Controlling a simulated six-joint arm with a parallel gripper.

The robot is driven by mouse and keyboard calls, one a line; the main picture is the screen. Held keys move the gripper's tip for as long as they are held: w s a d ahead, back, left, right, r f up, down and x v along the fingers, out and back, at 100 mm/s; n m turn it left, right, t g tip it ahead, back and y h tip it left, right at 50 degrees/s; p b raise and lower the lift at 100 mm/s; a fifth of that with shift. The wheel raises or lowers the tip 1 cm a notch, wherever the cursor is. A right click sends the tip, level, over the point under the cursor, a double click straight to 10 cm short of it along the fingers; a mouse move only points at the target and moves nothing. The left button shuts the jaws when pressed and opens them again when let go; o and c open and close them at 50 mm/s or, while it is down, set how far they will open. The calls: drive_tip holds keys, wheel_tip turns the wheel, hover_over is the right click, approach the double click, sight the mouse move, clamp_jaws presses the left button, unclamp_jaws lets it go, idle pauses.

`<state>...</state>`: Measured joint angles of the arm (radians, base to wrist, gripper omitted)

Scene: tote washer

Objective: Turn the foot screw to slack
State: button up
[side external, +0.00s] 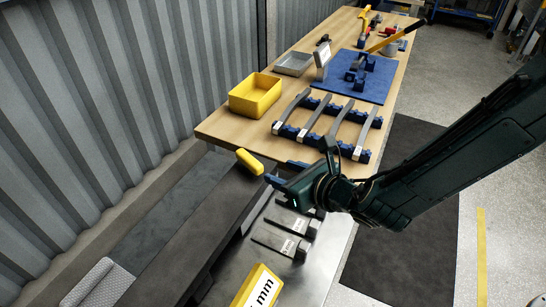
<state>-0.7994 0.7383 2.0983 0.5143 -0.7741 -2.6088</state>
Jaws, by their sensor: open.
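My gripper (284,172) is in the middle of the side external view, at the end of my dark green arm, which comes in from the right. Its blue fingertips are apart, with nothing seen between them. They point left, close to a yellow rounded piece (249,161) at the far end of a long dark beam (190,235). I cannot tell whether they touch it. I cannot make out the foot screw; it may be hidden behind my gripper or too small to tell.
Labelled grey bars (276,243) lie on a metal surface below my gripper, near a yellow "mm" block (258,288). Behind, a wooden bench (225,131) holds a rack (327,124) of curved bars, a yellow bin (255,95), a grey tray (293,64) and a blue mat (375,83). A corrugated wall stands left.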

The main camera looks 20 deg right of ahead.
sight(253, 161)
idle(0.4)
drive_tip(key=m, duration=3.6)
drive_tip(key=shift+w+a+f, duration=0.1)
drive_tip(key=shift+w, duration=0.1)
drive_tip(key=shift+x, duration=6.7)
